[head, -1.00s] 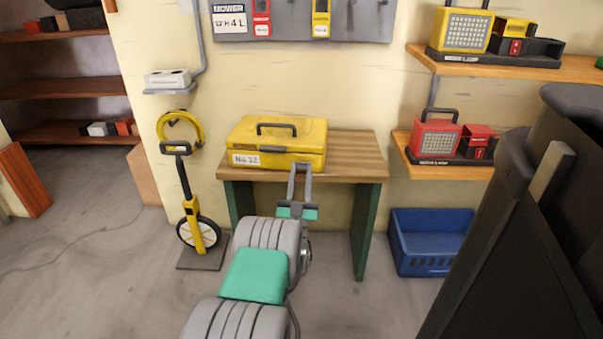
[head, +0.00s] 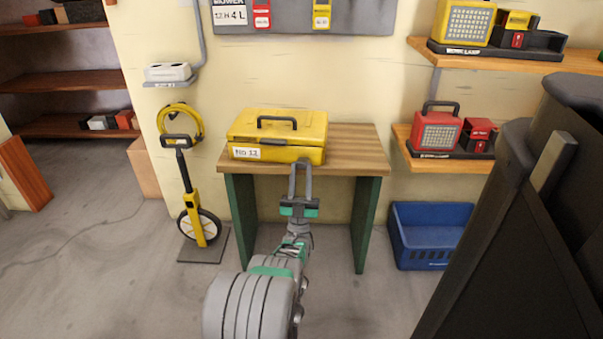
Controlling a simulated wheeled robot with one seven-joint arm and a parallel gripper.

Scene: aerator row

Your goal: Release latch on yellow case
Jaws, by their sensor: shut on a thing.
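The yellow case (head: 310,132) sits on the wooden bench top, with a dark carry handle on its lid and a white "No 12" label at the left of its front. My gripper (head: 301,167) is at the right part of the case's front face, its narrow fingers pointing up and away from me. The fingers are shut on the case's latch, which is small and mostly hidden by them. The lid looks down on the case; I cannot tell whether the latch has moved.
The bench (head: 352,152) has bare wood right of the case. A measuring wheel (head: 192,207) stands to its left, a blue crate (head: 432,235) on the floor to its right. A shelf with a red lamp (head: 438,132) is at the right. A large dark object fills the right foreground.

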